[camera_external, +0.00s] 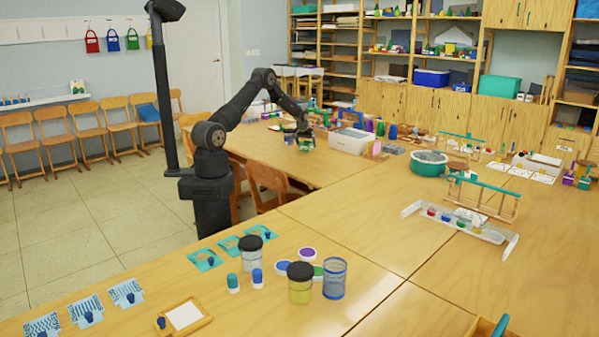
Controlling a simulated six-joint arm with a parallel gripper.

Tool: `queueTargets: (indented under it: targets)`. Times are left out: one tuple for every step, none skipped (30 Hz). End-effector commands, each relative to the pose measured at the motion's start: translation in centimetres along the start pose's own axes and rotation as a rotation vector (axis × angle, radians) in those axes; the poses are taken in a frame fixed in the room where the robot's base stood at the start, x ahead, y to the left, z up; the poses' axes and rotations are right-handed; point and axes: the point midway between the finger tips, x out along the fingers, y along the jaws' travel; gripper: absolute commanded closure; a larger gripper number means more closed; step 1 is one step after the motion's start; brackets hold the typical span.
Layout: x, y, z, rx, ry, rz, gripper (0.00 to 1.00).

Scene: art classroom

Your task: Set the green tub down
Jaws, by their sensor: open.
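A small green tub (307,144) is at the far part of the left wooden table, right under my gripper. It looks upright and appears to rest on the table, though at this size I cannot tell whether it touches the surface. My gripper (304,136) points down over the tub with its jaws open. The fingertips are small and dark, and I cannot tell whether they touch the tub's sides. The tub's top is partly hidden by the gripper.
A white box (350,140) stands just right of the tub, with bottles and small items beyond it. A teal-rimmed bowl (429,163) is farther right. The table (285,165) in front of the tub is clear. Jars, stamps and a mesh cup (335,279) stand on the near table.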

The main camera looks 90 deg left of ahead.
Motion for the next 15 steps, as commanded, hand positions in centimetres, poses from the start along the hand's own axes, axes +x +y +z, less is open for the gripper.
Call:
queueTargets:
  targets:
    - [-0.7,0.0,-0.1,0.000,0.001,0.000,0.08]
    - [-1.1,0.0,-0.1,0.000,0.001,0.000,0.08]
    - [-1.8,0.0,-0.1,0.000,0.002,0.000,0.08]
    - [-2.3,0.0,-0.1,0.000,0.002,0.001,0.08]
    - [-2.9,0.0,-0.1,0.000,0.002,0.001,0.08]
    - [-3.6,0.0,-0.1,0.000,0.003,0.001,0.08]
    - [-4.3,0.0,-0.1,0.000,0.003,0.001,0.08]
    - [-4.9,0.0,-0.1,0.000,0.003,0.001,0.08]
    - [-5.7,0.0,-0.1,0.000,0.002,0.001,0.08]
    - [-6.3,0.0,-0.1,0.000,0.003,0.001,0.08]
    - [-6.8,0.0,0.0,0.000,0.001,0.000,0.08]
    - [-7.6,0.0,-0.1,0.000,0.002,0.000,0.08]
    - [-8.1,0.0,-0.1,0.000,0.002,0.000,0.08]
    - [-8.6,0.0,-0.1,0.000,0.002,0.001,0.08]
    - [-9.2,0.0,0.0,0.000,0.002,0.000,0.08]
